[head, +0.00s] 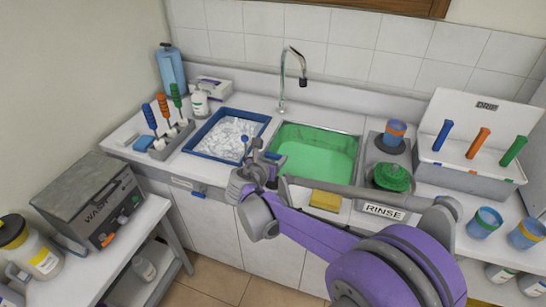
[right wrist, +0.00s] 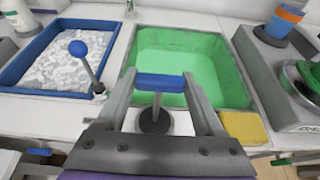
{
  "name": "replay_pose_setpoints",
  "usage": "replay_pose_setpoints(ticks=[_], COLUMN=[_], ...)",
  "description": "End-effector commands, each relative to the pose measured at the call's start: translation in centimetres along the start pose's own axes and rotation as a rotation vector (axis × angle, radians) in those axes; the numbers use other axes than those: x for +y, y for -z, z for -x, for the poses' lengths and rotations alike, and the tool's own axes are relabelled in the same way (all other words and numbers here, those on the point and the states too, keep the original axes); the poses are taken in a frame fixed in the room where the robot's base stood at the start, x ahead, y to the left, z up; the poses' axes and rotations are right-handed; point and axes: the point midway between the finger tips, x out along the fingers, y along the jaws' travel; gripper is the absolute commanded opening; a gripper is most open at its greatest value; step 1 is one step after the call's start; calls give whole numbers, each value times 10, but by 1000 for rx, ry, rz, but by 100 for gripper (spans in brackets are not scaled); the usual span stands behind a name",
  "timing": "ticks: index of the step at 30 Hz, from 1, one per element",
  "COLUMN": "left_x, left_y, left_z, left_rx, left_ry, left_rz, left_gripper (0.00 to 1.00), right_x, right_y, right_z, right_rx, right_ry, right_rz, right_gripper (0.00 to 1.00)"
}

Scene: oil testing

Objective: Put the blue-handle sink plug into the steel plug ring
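In the right wrist view the handle lies crosswise between the fingertips of my right gripper (right wrist: 161,84), touching both. The base hangs below, over the pale counter strip in front of the sink; I cannot tell whether it touches. In the head view my right gripper (head: 262,158) is at the sink's left front corner, with the blue handle (head: 272,155) just showing. I cannot make out the steel plug ring. My left gripper is not in view.
The sink (head: 314,155) holds green liquid. A blue tray (head: 193,151) of white foam stands left of it. A blue-knobbed lever (right wrist: 79,49) rises beside the gripper. A yellow sponge (right wrist: 244,127) lies at the sink's front right. A faucet (head: 283,75) stands behind.

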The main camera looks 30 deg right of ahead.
Motion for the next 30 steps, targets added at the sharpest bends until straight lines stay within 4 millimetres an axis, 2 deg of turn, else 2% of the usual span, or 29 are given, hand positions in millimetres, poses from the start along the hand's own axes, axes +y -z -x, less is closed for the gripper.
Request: replay_pose_setpoints(ticks=[1, 4, 5, 16, 20, 30], left_x=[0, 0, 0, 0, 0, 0], left_y=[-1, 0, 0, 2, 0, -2], left_z=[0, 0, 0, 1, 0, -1], left_rx=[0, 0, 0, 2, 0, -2], left_ry=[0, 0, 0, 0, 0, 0], left_rz=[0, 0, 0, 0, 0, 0], left_gripper=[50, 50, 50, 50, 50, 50], right_x=[0, 0, 0, 0, 1, 0], right_y=[1, 0, 0, -2, -1, -1], right_z=[0, 0, 0, 5, 24, 95], right_rx=[1, 1, 1, 0, 1, 1], right_ry=[0, 0, 0, -1, -4, -3], right_rz=[0, 0, 0, 1, 1, 2], right_gripper=[78, 96, 99, 99, 99, 99])
